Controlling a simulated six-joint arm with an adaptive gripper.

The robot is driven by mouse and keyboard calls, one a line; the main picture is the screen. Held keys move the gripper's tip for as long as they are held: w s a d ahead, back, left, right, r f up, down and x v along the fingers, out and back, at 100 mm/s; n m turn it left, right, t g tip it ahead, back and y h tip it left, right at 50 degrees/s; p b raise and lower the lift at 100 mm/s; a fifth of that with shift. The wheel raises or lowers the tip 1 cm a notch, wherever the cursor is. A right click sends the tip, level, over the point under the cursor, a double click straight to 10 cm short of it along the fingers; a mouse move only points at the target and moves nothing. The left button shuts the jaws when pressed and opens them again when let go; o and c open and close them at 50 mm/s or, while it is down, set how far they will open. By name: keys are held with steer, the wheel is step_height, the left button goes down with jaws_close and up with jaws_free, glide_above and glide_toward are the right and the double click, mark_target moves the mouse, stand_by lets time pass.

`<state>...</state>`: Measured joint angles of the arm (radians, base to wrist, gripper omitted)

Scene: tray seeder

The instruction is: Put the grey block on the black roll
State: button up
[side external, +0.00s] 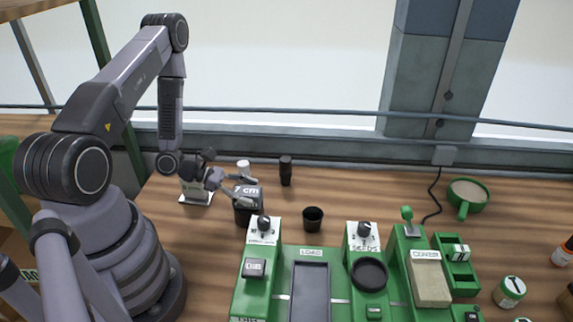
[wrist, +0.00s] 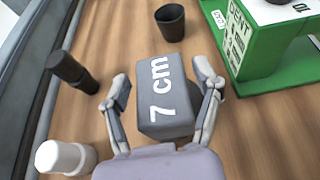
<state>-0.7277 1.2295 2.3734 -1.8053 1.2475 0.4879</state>
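The grey block (side external: 246,194), marked "7 cm", stands on the wooden table left of the green seeder. It also fills the middle of the wrist view (wrist: 163,97). My gripper (side external: 250,188) is open, with one finger on each side of the block; in the wrist view my gripper (wrist: 162,82) shows small gaps between fingers and block. A dark upright cylinder (side external: 286,171), possibly the black roll, stands behind and right of the block. It also shows in the wrist view (wrist: 72,72). A black open-topped cup (side external: 313,219) stands right of the block.
The green seeder (side external: 282,256) stands close in front and to the right. A white-topped cylinder (side external: 243,168) stands behind the block, and shows in the wrist view (wrist: 65,157). A green bowl (side external: 467,195) is at the right. Bare table lies between the cup and the bowl.

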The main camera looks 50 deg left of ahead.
steer(key=shift+o, duration=0.3)
steer(key=shift+r, duration=0.1)
steer(key=shift+s+a+r, duration=0.1)
steer(key=shift+a+r, duration=0.05)
steer(key=v, duration=0.6)
steer(key=s+d+r+m+g, duration=0.1)
steer(key=d+r+m+g, duration=0.3)
steer(key=r+m, duration=0.45)
steer(key=s+d+r+m+g, duration=0.2)
steer(key=d+r+m+g, duration=0.25)
steer(key=r+m, duration=0.35)
steer(key=s+r+m+t+y, duration=0.2)
steer(key=s+r+m+y, duration=0.2)
steer(key=r, duration=0.3)
steer(key=s+r+m+t+y, duration=0.2)
steer(key=s+r+m+y, duration=0.3)
steer(key=r+m, duration=0.1)
steer(key=shift+r+y, duration=0.3)
steer(key=shift+r, duration=0.6)
